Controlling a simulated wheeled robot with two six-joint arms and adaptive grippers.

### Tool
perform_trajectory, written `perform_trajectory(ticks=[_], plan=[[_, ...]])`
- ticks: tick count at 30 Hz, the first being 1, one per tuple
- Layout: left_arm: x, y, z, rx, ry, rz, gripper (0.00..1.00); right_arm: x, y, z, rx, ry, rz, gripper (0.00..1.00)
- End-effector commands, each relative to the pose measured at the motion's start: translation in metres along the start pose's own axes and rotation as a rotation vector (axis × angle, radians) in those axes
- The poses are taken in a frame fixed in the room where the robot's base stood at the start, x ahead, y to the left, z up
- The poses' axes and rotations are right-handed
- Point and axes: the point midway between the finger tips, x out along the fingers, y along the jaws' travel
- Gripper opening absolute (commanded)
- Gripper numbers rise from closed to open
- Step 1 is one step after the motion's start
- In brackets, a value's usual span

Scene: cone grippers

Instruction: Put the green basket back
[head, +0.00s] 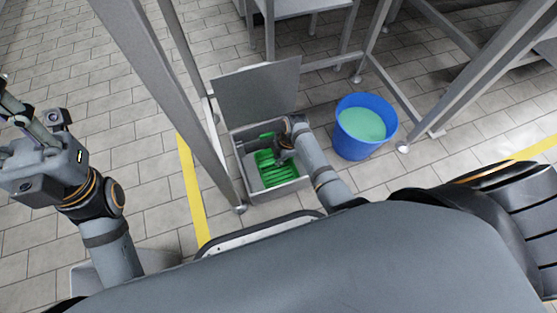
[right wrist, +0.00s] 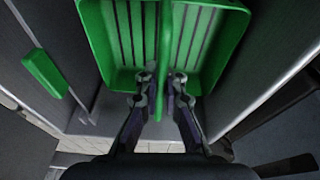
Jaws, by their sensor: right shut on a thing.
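The green basket (head: 281,177) shows inside the opening of a grey metal box (head: 282,194) on the floor in the head view. Whether it rests on the bottom or hangs cannot be told. In the right wrist view the slotted basket (right wrist: 112,50) fills the upper middle, with its green handle upright between the fingers. My right gripper (right wrist: 163,90) is shut on that handle. In the head view my right arm reaches down into the box and hides part of the basket. My left gripper (head: 12,112) is at the left edge, away from the box, partly cut off.
The box's grey lid (head: 258,90) stands open at the back. A blue bucket (head: 357,145) with greenish liquid stands just right of the box. Metal table legs (head: 175,95) rise close to the box. A green piece (right wrist: 44,73) sits left of the basket. Tiled floor is clear at left.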

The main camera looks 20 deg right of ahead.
Motion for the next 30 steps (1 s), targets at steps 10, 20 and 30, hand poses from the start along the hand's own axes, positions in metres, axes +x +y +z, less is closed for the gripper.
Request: perform_trajectory(ticks=[10,20,30], plan=[[0.000,0.000,0.000,-0.001,0.000,-0.001,0.34,0.001,0.000,0.000,0.000,0.000,0.000,0.30],[0.018,-0.004,-0.001,-0.005,-0.001,-0.006,0.34,-0.026,0.000,-0.001,0.000,-0.001,0.001,0.30],[0.068,-0.016,-0.011,-0.029,0.022,-0.030,0.34,-0.105,0.000,-0.001,0.000,-0.001,0.000,0.30]])
